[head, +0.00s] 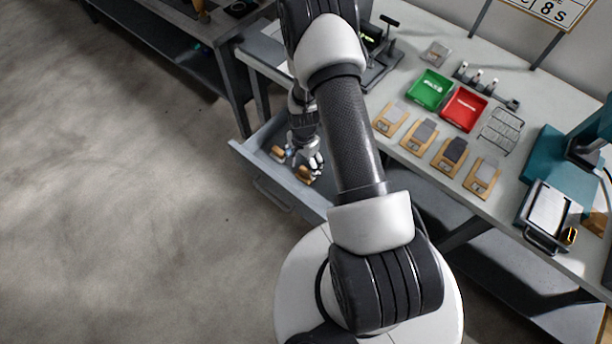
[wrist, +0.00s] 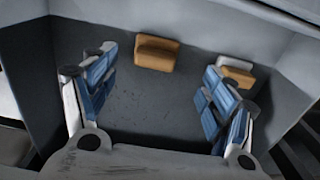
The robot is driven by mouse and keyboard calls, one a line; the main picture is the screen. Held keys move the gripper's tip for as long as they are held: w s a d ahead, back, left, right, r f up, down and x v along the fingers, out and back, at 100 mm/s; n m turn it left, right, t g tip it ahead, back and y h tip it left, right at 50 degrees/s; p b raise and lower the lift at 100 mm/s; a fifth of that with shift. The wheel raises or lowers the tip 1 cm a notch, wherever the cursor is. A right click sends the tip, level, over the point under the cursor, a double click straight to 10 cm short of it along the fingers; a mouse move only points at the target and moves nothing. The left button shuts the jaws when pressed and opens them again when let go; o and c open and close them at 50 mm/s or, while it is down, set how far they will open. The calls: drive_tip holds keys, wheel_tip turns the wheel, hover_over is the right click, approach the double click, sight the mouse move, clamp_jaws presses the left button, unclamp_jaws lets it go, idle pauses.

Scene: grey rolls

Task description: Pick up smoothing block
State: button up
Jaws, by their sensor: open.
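Two small tan blocks, the likely smoothing blocks, lie on the floor of an open grey drawer (head: 254,160). In the wrist view one block (wrist: 158,55) is at the top middle, and the other (wrist: 237,72), with a pale upper part, is at the right, partly behind a finger. In the head view the blocks show beside my gripper, one to the left (head: 277,154) and one below (head: 304,175). My gripper (wrist: 160,98) is open, its blue-padded fingers wide apart with nothing between them. It is over or in the drawer; its height above the floor is unclear.
Drawer walls surround the gripper closely. On the workbench (head: 406,160) to the right are several wooden holders with grey slabs (head: 454,150), a green tray (head: 430,89), a red tray (head: 464,108) and a wire rack (head: 501,130). Open floor (head: 110,220) lies left.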

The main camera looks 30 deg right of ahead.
sight(306, 171)
drive_tip(key=f, duration=0.2)
drive_tip(key=f+b, duration=0.1)
drive_tip(key=f, duration=0.2)
drive_tip(key=f+b, duration=0.1)
drive_tip(key=f, duration=0.1)
drive_tip(key=shift+s+d+f, duration=0.15)
drive_tip(key=shift+d+f, duration=0.05)
drive_tip(key=shift+d, duration=0.1)
drive_tip(key=shift+r, duration=0.1)
drive_tip(key=c, duration=1.2)
drive_tip(key=shift+o, duration=0.2)
wheel_tip(306, 171, up, 20)
drive_tip(key=p, duration=0.5)
